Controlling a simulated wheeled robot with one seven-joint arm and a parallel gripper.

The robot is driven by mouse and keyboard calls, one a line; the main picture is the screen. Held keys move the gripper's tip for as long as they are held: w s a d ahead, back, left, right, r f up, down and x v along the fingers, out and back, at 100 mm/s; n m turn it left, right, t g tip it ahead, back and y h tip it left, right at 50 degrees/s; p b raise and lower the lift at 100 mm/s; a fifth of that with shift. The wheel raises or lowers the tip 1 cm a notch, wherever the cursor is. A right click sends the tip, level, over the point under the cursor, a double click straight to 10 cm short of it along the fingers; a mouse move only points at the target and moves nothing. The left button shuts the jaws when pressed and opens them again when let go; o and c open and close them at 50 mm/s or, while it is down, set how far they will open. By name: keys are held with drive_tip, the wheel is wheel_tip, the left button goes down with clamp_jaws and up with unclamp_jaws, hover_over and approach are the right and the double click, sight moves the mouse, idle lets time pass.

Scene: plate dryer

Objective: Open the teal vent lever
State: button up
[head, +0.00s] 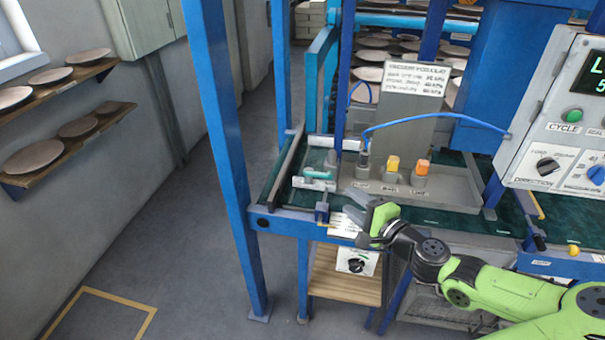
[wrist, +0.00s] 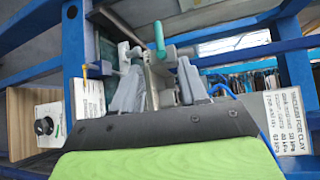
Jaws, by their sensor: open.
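The teal vent lever (head: 318,174) is a small bent handle on a grey fitting at the left end of the bench. In the wrist view the lever (wrist: 159,40) sticks up beyond the fingertips, near the middle of the picture. My gripper (head: 362,212) is at the bench's front edge, in front and to the right of the lever, apart from it in the head view. In the wrist view my gripper (wrist: 155,75) has its fingers spread with grey metal parts showing between them, and nothing is held.
A yellow-capped knob (head: 393,163) and an orange-capped knob (head: 423,168) stand to the lever's right. A blue hose (head: 430,120) arches above. A blue post (head: 222,130) rises to the left. A control panel (head: 565,125) is at the right. Floor at left is clear.

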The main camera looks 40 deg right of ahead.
sight(316, 176)
drive_tip(key=w, duration=0.5)
drive_tip(key=w+d+f, duration=0.1)
drive_tip(key=w, duration=0.3)
drive_tip(key=w+f, duration=0.1)
drive_tip(key=w, duration=0.4)
drive_tip(key=shift+w+d+f+b, duration=0.15)
drive_tip(key=shift+w+d+b, duration=0.2)
drive_tip(key=shift+d+b, duration=0.05)
clamp_jaws()
